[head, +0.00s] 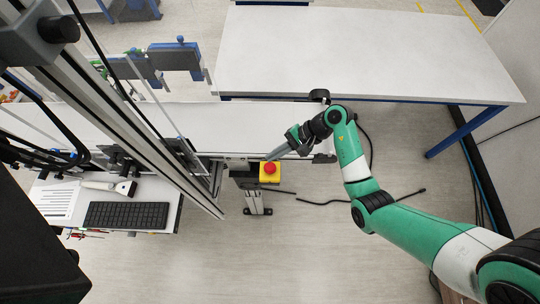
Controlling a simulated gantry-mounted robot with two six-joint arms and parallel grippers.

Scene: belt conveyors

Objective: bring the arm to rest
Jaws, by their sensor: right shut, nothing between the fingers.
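My right arm (408,226) is green and white and comes in from the lower right. My right gripper (278,153) is at its end, shut and empty, pointing left and slightly down in the picture. It appears over the front edge of the white belt conveyor (245,120), just above the red emergency button in the picture. Its height over the belt is hard to tell. My left gripper is not in view.
A red emergency button on a yellow box (269,172) stands at the conveyor's front edge. A white table (350,50) stands behind. A keyboard (126,215) lies on a shelf at left. Metal frame posts rise at left. Cables lie on the open floor (300,255).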

